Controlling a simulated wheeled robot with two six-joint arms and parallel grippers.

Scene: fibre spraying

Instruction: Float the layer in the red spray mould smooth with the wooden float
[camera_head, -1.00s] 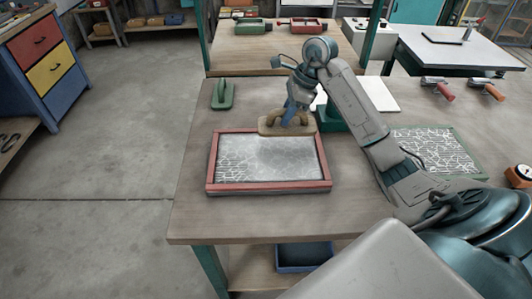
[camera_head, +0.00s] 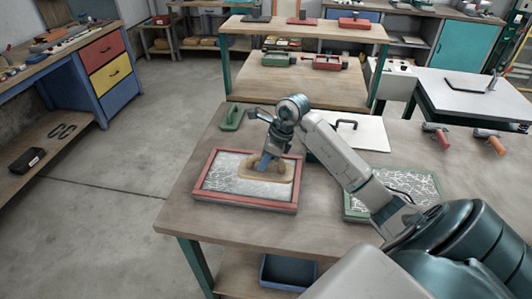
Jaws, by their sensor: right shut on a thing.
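The red spray mould (camera_head: 243,204) lies flat on the workbench. Its layer (camera_head: 216,178) is pale grey-white, with a rough, cracked-looking fibre pattern on the left part. The wooden float (camera_head: 252,171) is over the upper right part of the layer, inside the frame; whether it touches the layer I cannot tell. My right gripper (camera_head: 266,163) is shut on the float's handle from above, and my arm hides part of the mould's far right corner. My left gripper is not in view.
A green-framed mould (camera_head: 352,204) with a fibre layer lies to the right, partly behind my arm. A green float (camera_head: 231,118) stands at the bench's far left. A white board (camera_head: 365,132) lies behind my arm.

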